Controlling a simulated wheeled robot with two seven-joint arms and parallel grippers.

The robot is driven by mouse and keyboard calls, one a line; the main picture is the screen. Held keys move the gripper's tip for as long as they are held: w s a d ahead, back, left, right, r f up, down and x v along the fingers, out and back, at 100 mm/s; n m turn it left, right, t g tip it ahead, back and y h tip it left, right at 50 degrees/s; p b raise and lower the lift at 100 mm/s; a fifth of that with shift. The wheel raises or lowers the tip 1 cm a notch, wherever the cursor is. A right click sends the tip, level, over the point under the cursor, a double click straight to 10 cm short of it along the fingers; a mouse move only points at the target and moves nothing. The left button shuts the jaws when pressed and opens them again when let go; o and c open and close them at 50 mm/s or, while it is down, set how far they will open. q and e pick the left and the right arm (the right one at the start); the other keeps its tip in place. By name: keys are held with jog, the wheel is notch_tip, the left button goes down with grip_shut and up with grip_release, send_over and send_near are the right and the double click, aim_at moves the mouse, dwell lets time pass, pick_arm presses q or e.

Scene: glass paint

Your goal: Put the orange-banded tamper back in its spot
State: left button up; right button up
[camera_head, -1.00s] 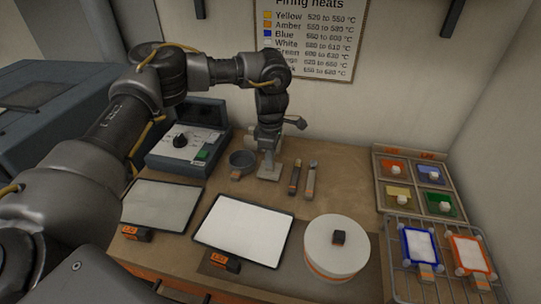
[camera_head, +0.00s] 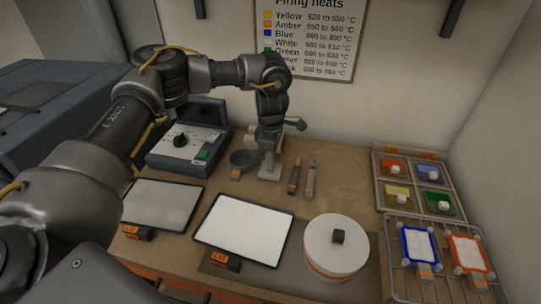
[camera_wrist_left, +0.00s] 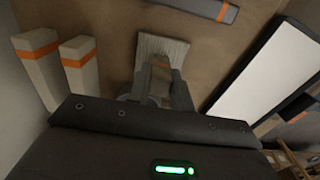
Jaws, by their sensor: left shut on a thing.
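The orange-banded tamper (camera_wrist_left: 162,62) is between the fingers of my left gripper (camera_wrist_left: 160,92) in the left wrist view. Its pale square foot shows beyond the fingertips. In the head view my left gripper (camera_head: 269,154) points down near the back of the bench, and the tamper's foot (camera_head: 269,173) shows just below it. The foot is at or very near the bench top; I cannot tell whether it touches. The fingers hide much of the handle. My right gripper is in neither view.
Two pale posts with orange bands (camera_wrist_left: 82,66) stand close beside my left gripper. A framed white panel (camera_head: 243,230) and a round turntable (camera_head: 336,246) are in front.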

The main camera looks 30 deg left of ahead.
pick_arm(q)
jog(key=shift+f, duration=0.3)
dwell(0.8)
jog(key=o, duration=1)
jog(key=shift+r, duration=0.1)
notch_tip(320, 180, up, 11)
jog(key=shift+f+b, duration=0.15)
jog(key=shift+b, duration=0.4)
jog(key=shift+f, duration=0.1)
